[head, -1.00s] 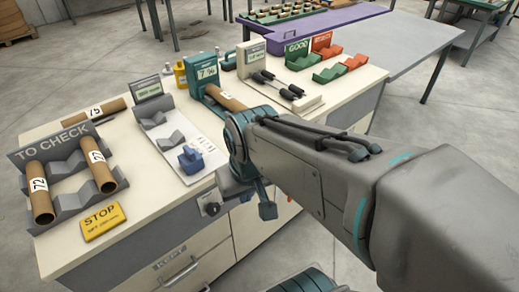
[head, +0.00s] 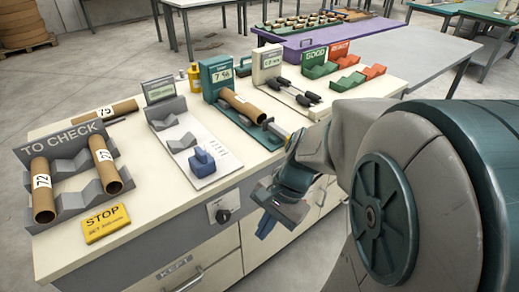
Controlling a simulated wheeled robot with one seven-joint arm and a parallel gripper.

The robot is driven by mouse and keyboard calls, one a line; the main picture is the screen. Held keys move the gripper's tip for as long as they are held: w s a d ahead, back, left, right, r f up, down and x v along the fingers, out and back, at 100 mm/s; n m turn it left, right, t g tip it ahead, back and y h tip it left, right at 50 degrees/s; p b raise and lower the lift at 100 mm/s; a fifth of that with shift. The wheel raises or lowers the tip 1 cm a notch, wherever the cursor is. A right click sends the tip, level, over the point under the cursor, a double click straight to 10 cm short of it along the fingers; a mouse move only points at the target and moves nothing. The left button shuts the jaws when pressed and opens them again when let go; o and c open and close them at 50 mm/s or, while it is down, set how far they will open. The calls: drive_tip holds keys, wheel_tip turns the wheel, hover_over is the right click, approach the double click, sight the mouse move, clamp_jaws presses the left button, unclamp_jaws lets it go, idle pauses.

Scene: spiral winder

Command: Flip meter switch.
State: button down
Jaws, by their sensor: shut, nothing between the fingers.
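A teal meter (head: 217,77) with a display reading about 7 % stands near the back of the bench, with a brown tube (head: 243,106) lying in front of it. A black rotary switch (head: 222,214) sits on a light plate on the bench's front face; I cannot tell for sure that it is the meter's switch. My gripper (head: 264,226) is right of that switch, in front of the bench face and below the top's edge. It points downward, is shut and empty, and appears apart from the switch. My arm fills the right side.
Left on the bench are a grey TO CHECK rack (head: 68,148) with tubes and a yellow STOP sign (head: 106,222). A scale-like device with a blue block (head: 201,160) is mid-bench. Green GOOD (head: 318,66) and red REJECT (head: 350,82) holders stand behind. Drawers lie below.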

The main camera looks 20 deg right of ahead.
drive_tip(key=w+d+f+m+t+y+b, duration=0.2)
drive_tip(key=w+f+m+t+y+b, duration=0.15)
drive_tip(key=f+m, duration=0.45)
drive_tip(key=w+d+f+m+t+y+b, duration=0.3)
drive_tip(key=w+f+m+y+b, duration=0.15)
drive_tip(key=m, duration=0.65)
drive_tip(key=w+d+f+m+t+h+b, duration=0.2)
drive_tip(key=d+f+m+t+h, duration=0.1)
drive_tip(key=d+m+t, duration=0.3)
drive_tip(key=w+d+f+m+t+h+b, duration=0.2)
drive_tip(key=d+m+t, duration=0.4)
drive_tip(key=d+m, duration=0.5)
wheel_tip(320, 180, down, 3)
drive_tip(key=m+h+b, duration=0.1)
drive_tip(key=m, duration=0.1)
drive_tip(key=shift+d+r+m+b, duration=0.15)
drive_tip(key=shift+d+m+b, duration=0.1)
drive_tip(key=shift+m+b, duration=0.15)
drive_tip(key=shift+w+t, duration=0.1)
drive_tip(key=shift+t, duration=0.15)
drive_tip(key=b+x, duration=0.3)
drive_tip(key=x, duration=1.1)
drive_tip(key=shift+d, duration=0.1)
